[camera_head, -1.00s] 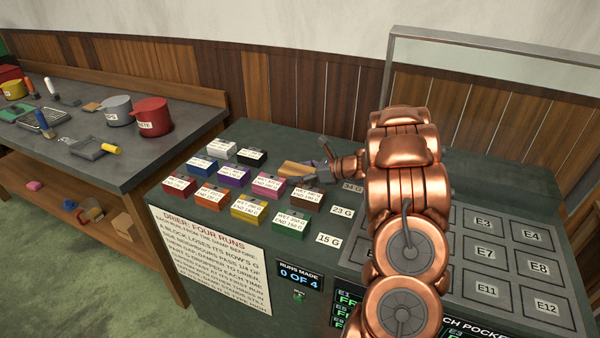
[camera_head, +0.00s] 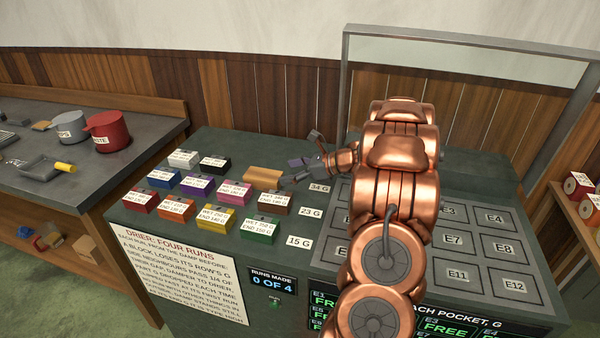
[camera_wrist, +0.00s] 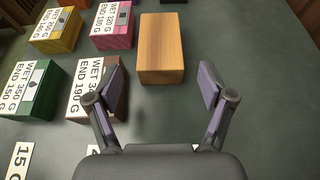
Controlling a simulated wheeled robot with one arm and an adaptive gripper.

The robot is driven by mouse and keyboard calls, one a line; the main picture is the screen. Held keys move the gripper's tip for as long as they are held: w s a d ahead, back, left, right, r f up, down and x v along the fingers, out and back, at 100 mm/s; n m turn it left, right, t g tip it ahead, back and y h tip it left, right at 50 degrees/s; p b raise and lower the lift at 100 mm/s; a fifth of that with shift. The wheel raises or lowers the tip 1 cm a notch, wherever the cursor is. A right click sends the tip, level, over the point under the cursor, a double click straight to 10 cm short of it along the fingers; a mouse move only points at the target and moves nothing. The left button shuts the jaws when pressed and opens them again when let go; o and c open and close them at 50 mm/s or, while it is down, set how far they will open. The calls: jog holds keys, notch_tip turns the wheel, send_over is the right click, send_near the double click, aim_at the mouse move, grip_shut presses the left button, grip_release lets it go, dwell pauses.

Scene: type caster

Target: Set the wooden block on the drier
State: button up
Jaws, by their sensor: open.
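The wooden block (camera_head: 263,178), plain light brown with no label, lies on the dark green top of the drier bench, at the back right of the rows of labelled blocks. It shows whole in the wrist view (camera_wrist: 160,48). My gripper (camera_head: 290,176) is open and empty. In the wrist view its two fingers (camera_wrist: 160,85) stand apart, with the wooden block just beyond the fingertips, roughly between them. I see no contact with the block. The drier's pocket plate (camera_head: 452,238), with pockets marked E3, E4, E7 and others, is partly hidden behind my arm.
Labelled coloured blocks stand close by: brown (camera_head: 274,202), pink (camera_head: 235,192), green (camera_head: 258,230), yellow (camera_head: 215,219) and several others. The brown one (camera_wrist: 97,95) is near my left finger. A sign reads "Runs made 0 of 4" (camera_head: 272,283). A side bench (camera_head: 30,180) holds pots.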

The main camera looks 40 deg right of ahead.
jog(key=shift+v, duration=1.65)
jog(key=a+n+g, duration=0.1)
jog(key=a, duration=0.3)
jog(key=a+r+n+g+y, duration=0.1)
jog(key=a+n, duration=0.1)
jog(key=a, duration=0.3)
jog(key=a+n+g, duration=0.1)
jog(key=a+n, duration=0.1)
jog(key=a, duration=0.3)
jog(key=shift+s+r+g+y, duration=0.25)
jog(key=shift+r+g+y, duration=0.05)
jog(key=shift+r+g, duration=0.1)
jog(key=s+a+n+g+h, duration=0.1)
jog(key=s+a+n+g, duration=0.3)
jog(key=s+a+n, duration=0.45)
jog(key=s+a+n+g+h, duration=0.1)
jog(key=s+a+n+g, duration=0.3)
jog(key=a, duration=0.7)
jog(key=s+a+n+g+h, duration=0.1)
jog(key=s+n+h, duration=0.5)
jog(key=s+n, duration=0.6)
jog(key=s, duration=0.7)
jog(key=shift+a+g+h, duration=0.2)
jog(key=shift+g+h, duration=0.1)
jog(key=shift+r, duration=0.2)
